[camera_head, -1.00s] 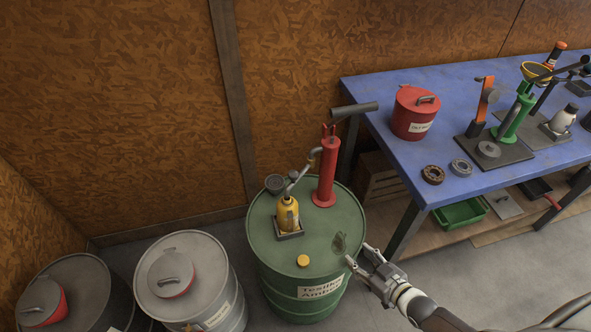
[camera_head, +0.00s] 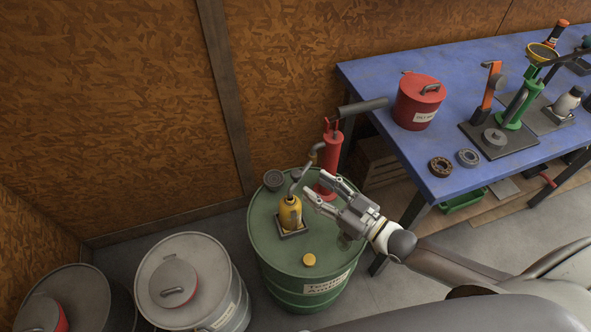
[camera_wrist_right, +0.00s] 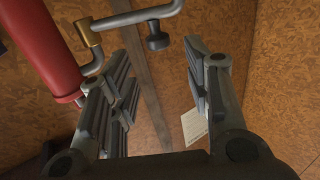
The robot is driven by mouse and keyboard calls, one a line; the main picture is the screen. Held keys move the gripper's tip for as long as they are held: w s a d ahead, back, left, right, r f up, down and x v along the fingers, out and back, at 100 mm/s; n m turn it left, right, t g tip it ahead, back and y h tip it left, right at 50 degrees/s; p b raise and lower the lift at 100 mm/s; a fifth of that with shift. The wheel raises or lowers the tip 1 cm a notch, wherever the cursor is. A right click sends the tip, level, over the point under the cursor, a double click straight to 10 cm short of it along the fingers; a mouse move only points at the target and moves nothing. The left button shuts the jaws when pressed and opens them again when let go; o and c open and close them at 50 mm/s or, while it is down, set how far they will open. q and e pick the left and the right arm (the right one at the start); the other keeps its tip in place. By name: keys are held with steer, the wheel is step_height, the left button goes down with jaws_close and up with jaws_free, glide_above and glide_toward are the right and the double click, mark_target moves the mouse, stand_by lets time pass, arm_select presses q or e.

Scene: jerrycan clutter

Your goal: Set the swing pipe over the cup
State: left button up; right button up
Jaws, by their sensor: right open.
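The red hand pump (camera_head: 330,160) stands upright on the green drum (camera_head: 262,235). Its grey bent swing pipe (camera_head: 301,173) reaches left toward the yellow bottle (camera_head: 290,212), which stands in a small square tray. A dark round cup-like thing (camera_head: 273,180) sits at the drum's back left; I cannot tell whether this is the cup. My right gripper (camera_head: 319,185) is open and empty, in front of the pump and right of the pipe. In the right wrist view, the pipe (camera_wrist_right: 133,18) passes beyond the open fingers (camera_wrist_right: 160,82), with the red pump (camera_wrist_right: 45,48) at left. My left gripper is not in view.
A yellow cap (camera_head: 309,260) lies on the drum's front. Grey drums (camera_head: 185,245) stand at left. The blue workbench (camera_head: 385,75) at right holds a red canister (camera_head: 419,103), bearing rings (camera_head: 440,167) and a green press (camera_head: 518,103). A dark lever (camera_head: 362,107) sticks out from the pump top.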

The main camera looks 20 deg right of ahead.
mark_target(300, 176)
steer(key=x, duration=0.6)
steer(key=shift+p+x, duration=0.3)
steer(key=shift+x, duration=0.6)
steer(key=shift+d+f, duration=0.1)
jaws_close()
